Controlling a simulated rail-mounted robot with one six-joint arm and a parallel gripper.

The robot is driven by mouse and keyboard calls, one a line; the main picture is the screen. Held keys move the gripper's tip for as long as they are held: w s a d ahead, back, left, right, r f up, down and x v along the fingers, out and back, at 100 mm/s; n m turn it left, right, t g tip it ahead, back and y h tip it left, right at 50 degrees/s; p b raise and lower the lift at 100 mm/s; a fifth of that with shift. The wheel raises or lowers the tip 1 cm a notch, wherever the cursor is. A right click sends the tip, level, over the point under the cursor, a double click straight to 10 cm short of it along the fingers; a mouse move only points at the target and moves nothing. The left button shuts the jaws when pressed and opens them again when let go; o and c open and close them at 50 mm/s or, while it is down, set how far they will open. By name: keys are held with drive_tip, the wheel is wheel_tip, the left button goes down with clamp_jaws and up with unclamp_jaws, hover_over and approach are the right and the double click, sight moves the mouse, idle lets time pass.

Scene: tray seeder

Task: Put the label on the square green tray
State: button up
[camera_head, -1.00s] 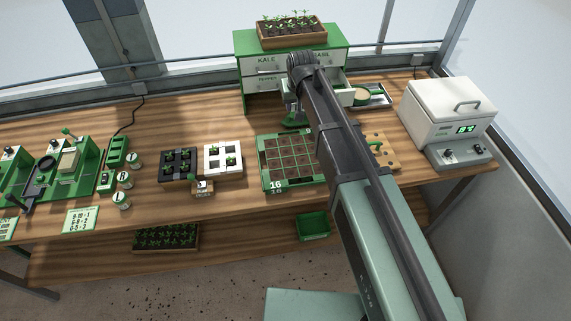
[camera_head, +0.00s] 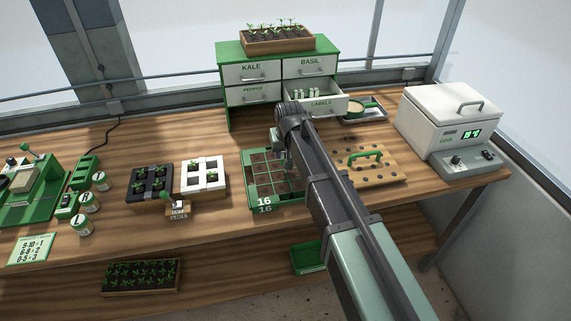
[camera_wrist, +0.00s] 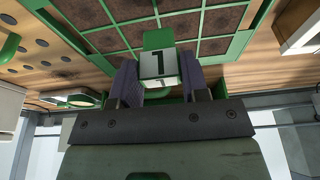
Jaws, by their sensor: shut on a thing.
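The square green tray (camera_head: 263,205) lies on the bench with "16" on its front edge and brown soil cells inside. My gripper (camera_wrist: 160,82) is shut on the label (camera_wrist: 158,64), a small green and white piece marked "1", between its two dark fingers. In the wrist view the tray's green rim and soil cells (camera_wrist: 215,22) show just beyond the label. In the head view my arm covers the tray's right part and hides the label. I cannot tell whether the label touches the tray.
An open drawer (camera_head: 322,105) marked LABELS holds several white pieces at the back. A wooden board with a green handle (camera_head: 366,155) lies right of the tray. Black (camera_head: 152,184) and white (camera_head: 203,176) seedling trays stand left. A white lidded box (camera_head: 455,110) stands far right.

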wheel_tip(320, 180, down, 3)
drive_tip(key=shift+r+b, duration=0.2)
drive_tip(key=shift+b, duration=0.25)
drive_tip(key=shift+r+p, duration=0.3)
drive_tip(key=shift+r, duration=0.05)
drive_tip(key=shift+f, duration=0.25)
drive_tip(key=o, duration=0.9)
drive_tip(key=a+p+v, duration=0.1)
drive_tip(key=p+v, duration=1.1)
drive_tip(key=v, duration=0.1)
drive_tip(key=s+d+f+m+g, duration=0.1)
drive_tip(key=s+d+m+g, duration=0.2)
drive_tip(key=s+d, duration=1.7)
drive_tip(key=shift+s+h, duration=0.4)
